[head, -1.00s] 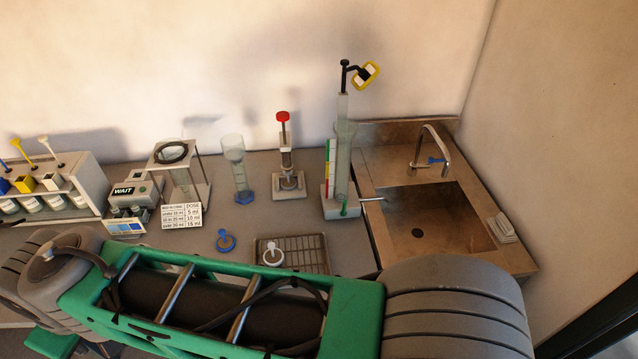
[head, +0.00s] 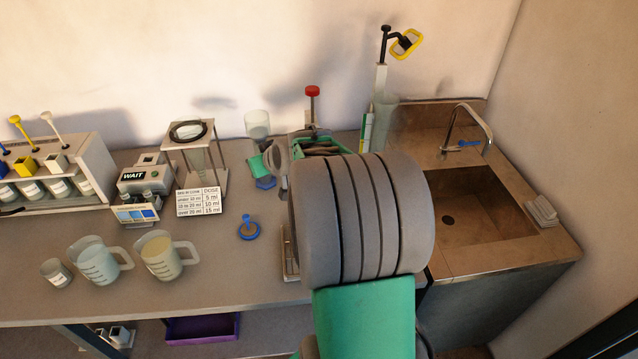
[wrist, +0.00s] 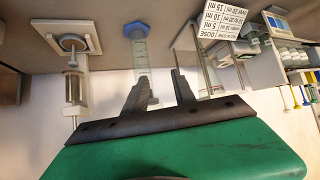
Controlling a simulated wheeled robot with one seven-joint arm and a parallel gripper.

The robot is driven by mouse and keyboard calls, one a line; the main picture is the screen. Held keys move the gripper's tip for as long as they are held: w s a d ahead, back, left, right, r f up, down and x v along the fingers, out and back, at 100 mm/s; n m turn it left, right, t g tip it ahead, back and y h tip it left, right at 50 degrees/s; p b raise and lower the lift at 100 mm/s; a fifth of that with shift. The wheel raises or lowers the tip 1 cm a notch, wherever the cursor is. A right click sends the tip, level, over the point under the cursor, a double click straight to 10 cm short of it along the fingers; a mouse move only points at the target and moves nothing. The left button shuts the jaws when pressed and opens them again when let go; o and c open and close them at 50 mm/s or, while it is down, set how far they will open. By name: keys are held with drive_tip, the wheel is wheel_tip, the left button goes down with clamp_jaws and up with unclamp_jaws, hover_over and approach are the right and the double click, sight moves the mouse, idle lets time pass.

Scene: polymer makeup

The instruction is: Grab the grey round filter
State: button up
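The grey round filter does not show in either view now; in the earlier head view, a pale round piece with a knob sat on the wire rack. The rack (head: 291,262) shows only its left edge, the rest hidden behind my arm. A similar blue round piece (head: 249,229) lies on the counter left of the rack. In the wrist view my gripper (wrist: 158,76) has its two dark fingers spread, with nothing between them. It faces the glass cylinder with the blue base (wrist: 137,31) and is apart from the rack.
A red-topped stand (head: 312,93) and a tall column (head: 381,78) stand behind my arm. A framed stand (head: 197,160), dose card (head: 198,201) and two jugs (head: 95,262) (head: 163,256) are left. The sink (head: 470,210) is right. The front counter between jugs and rack is mostly clear.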

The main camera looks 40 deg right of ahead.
drive_tip(key=d+f+m+t+h+b, duration=0.1)
drive_tip(key=d+f, duration=0.2)
drive_tip(key=d, duration=0.3)
drive_tip(key=s+d+f+m+t+h+b, duration=0.1)
drive_tip(key=d+f, duration=0.3)
drive_tip(key=d, duration=0.2)
drive_tip(key=s+d+f+m+h+b, duration=0.1)
drive_tip(key=d+f, duration=0.2)
drive_tip(key=d, duration=0.3)
drive_tip(key=shift+d+f+t+h, duration=0.15)
drive_tip(key=shift+f+t+h, duration=0.15)
drive_tip(key=shift+t+h, duration=0.1)
drive_tip(key=p+x, duration=0.1)
drive_tip(key=x, duration=0.6)
drive_tip(key=shift+s+d+f, duration=0.15)
drive_tip(key=shift+d, duration=0.05)
drive_tip(key=shift+w+d+f, duration=0.1)
drive_tip(key=shift+w+d, duration=0.05)
drive_tip(key=shift+w, duration=0.2)
drive_tip(key=shift+c, duration=0.3)
clamp_jaws()
